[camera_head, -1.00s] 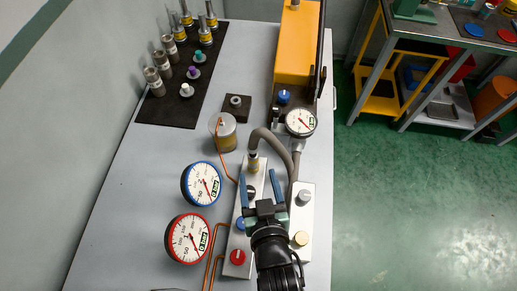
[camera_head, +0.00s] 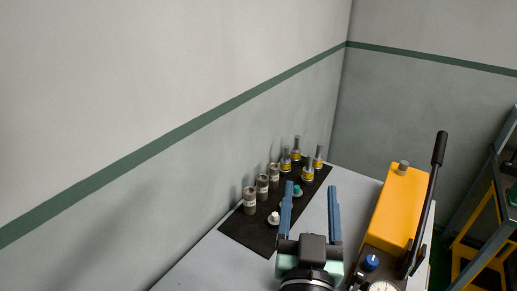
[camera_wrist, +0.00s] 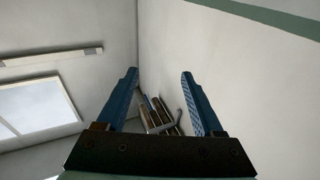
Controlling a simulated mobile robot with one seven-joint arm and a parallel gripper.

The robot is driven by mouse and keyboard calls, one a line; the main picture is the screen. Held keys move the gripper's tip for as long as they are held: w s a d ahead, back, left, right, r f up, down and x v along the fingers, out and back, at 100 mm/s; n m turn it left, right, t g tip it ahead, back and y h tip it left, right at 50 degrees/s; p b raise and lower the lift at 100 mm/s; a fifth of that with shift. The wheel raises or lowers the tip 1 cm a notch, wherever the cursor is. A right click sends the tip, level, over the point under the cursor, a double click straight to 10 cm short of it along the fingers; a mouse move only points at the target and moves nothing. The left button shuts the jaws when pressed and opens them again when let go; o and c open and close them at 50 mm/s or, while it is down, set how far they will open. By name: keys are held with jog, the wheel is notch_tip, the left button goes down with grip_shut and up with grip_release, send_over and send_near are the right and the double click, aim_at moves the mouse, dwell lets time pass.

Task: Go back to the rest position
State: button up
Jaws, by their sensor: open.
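My gripper (camera_head: 310,205) is open, with two blue fingers apart and nothing between them in the head view. It is raised over the grey workbench (camera_head: 205,265), at the bottom middle of the picture. In the wrist view, my gripper (camera_wrist: 160,95) also shows open and points up at the walls and ceiling. Its left finger in the head view partly covers the black mat behind it.
A black mat (camera_head: 240,238) holds several metal fittings (camera_head: 249,200) and small knobbed parts. A yellow pump (camera_head: 397,208) with a black-gripped lever (camera_head: 439,150) stands to the right. The grey wall (camera_head: 180,90) runs close behind the bench.

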jog(key=s+a+r+t+y, duration=0.1)
jog(key=s+a+r+t, duration=0.1)
jog(key=r, duration=0.9)
jog(key=s+a+r+n+t+y, duration=0.1)
jog(key=s+a+r+t, duration=0.2)
jog(key=r, duration=0.8)
jog(key=s+a+r+n+t+y, duration=0.1)
jog(key=s+a+r+t, duration=0.2)
jog(key=r, duration=0.7)
jog(key=shift+s+r, duration=0.4)
jog(key=shift+s, duration=0.45)
